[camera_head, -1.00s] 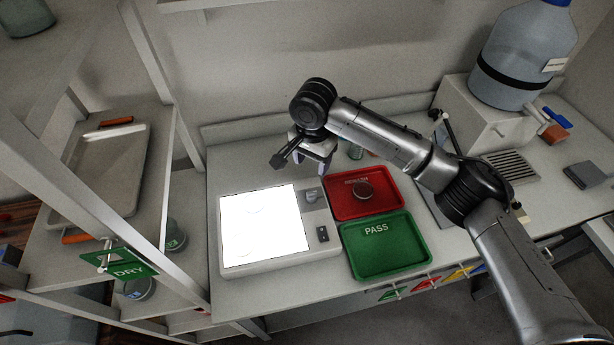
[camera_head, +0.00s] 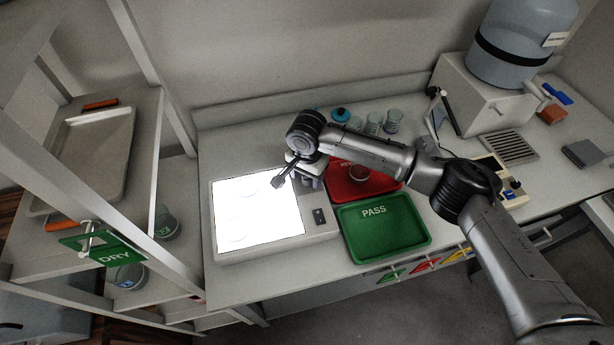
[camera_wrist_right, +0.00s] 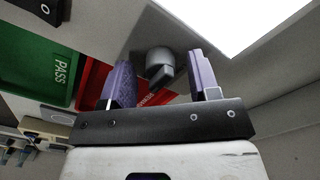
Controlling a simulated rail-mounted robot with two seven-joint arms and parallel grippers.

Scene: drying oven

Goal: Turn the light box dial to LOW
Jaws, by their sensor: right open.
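The light box (camera_head: 275,250) lies on the bench with its white panel (camera_head: 255,212) brightly lit. Its grey dial (camera_wrist_right: 160,66) shows in the right wrist view, between and beyond the two purple fingers. My right gripper (camera_wrist_right: 162,82) is open and points down at the dial, with a finger on either side in that view. Whether the fingers touch the dial I cannot tell. In the head view my right gripper (camera_head: 308,178) hangs over the box's right back part and hides the dial. The dial's setting is not readable. My left gripper is not in view.
A rocker switch (camera_head: 320,216) is on the box's front right. A red tray (camera_head: 345,190) and a green PASS tray (camera_head: 385,235) stand right of the box. Several glass beakers (camera_head: 373,124) stand behind. A shelf rack (camera_head: 150,190) is at the left.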

